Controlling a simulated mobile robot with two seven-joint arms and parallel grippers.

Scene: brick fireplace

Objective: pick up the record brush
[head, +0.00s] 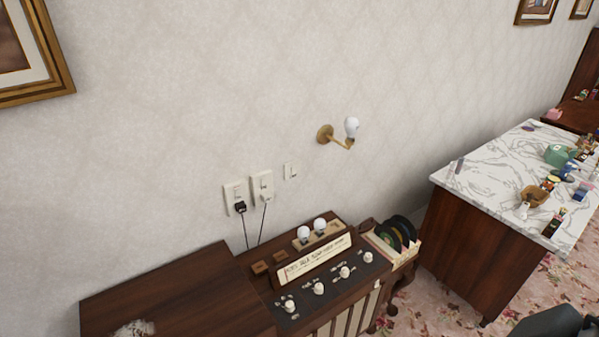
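I cannot make out the record brush with certainty. Several vinyl records (397,232) stand upright in a light holder (391,252) at the right end of the radio-like console. A small upright greyish item (459,166) is at the left end of the marble top; it is too small to identify. Neither gripper's fingers show. A dark grey shape at the bottom right corner may be part of my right arm.
A dark wooden cabinet (180,295) adjoins the console (330,285) with knobs and bulbs, against the wall. A marble-topped counter (490,175) at right carries several small items, including a green one (557,155). Floral carpet (430,310) shows between them.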

